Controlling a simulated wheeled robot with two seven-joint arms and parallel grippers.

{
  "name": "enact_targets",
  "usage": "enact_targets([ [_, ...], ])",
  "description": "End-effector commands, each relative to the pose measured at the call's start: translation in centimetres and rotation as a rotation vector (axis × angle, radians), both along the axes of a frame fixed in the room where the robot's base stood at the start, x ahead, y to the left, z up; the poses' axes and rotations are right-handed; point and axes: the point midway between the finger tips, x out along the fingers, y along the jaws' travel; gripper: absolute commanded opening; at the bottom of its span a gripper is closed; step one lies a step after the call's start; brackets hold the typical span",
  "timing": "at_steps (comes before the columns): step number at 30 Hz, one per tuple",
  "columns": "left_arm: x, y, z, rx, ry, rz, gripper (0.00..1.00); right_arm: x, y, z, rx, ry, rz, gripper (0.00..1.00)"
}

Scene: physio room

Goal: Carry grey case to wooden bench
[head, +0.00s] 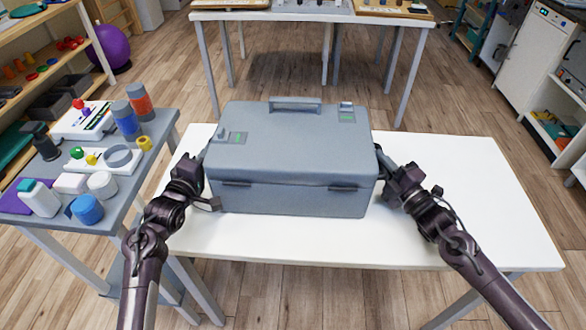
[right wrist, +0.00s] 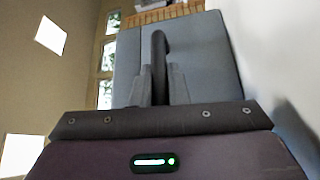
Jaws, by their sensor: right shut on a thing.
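The grey case (head: 290,150) is closed, with a top handle and two front latches. It sits level at the left and middle of the white table; I cannot tell whether it touches the top. My right gripper (head: 382,160) is at its right side. In the right wrist view, the fingers (right wrist: 161,86) are shut around a dark side handle (right wrist: 159,48) of the case. My left gripper (head: 203,168) is at the case's left side, its fingertips largely hidden, so its grip is unclear. I cannot make out a wooden bench.
The white table (head: 470,190) is bare right of the case. A grey side table (head: 125,185) with bottles, cups and trays stands close on the left. Another table (head: 300,16) stands behind. Shelves and a purple ball (head: 112,46) are at far left, cabinets (head: 530,40) at right.

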Motion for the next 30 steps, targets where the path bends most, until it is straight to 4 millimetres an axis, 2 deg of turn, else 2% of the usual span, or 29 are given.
enact_targets([
  [20,0.0,0.0,-0.2,0.003,0.001,-0.001,0.0,0.0,0.0,-0.2,-0.002,0.003,-0.001,0.0],
  [30,0.0,0.0,1.3,0.003,-0.006,0.0,0.0,0.1,0.0,1.3,0.0,-0.004,-0.001,0.0],
])
